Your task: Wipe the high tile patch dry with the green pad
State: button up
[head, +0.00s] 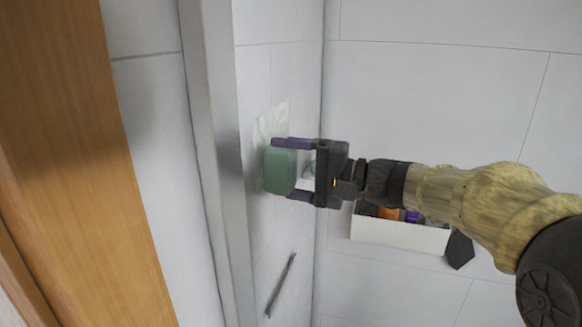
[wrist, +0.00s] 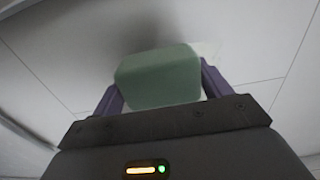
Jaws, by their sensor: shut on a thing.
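The green pad (head: 280,171) is a rounded block held between the purple fingers of my gripper (head: 292,170). In the wrist view the pad (wrist: 158,78) sits between both fingers, and my gripper (wrist: 160,92) is shut on it. The pale, slightly glossy tile patch (head: 271,122) is on the left tiled wall, showing above and around the pad. The pad's far face is toward that wall. I cannot tell whether it touches the tile. In the wrist view a small light part of the patch (wrist: 207,49) shows beside the pad; the rest is hidden.
A white box (head: 399,234) with several bottles is on the back wall, below my arm. A dark angular object (head: 459,250) hangs beside it. A thin dark bar (head: 281,285) is low on the left wall. A metal edge strip (head: 215,160) and wooden frame (head: 75,150) stand at left.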

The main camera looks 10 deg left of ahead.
jog(key=shift+w+a+b, duration=0.1)
jog(key=shift+a+b, duration=0.25)
jog(key=shift+a, duration=0.65)
dwell(0.6)
jog(key=shift+w, duration=0.1)
jog(key=shift+w+d, duration=0.2)
jog(key=shift+w, duration=1.4)
jog(key=shift+w, duration=0.1)
jog(key=shift+w, duration=1.65)
jog(key=shift+w, duration=0.1)
jog(key=shift+w+d+p, duration=0.15)
jog(key=shift+w+p, duration=0.55)
jog(key=shift+w, duration=0.9)
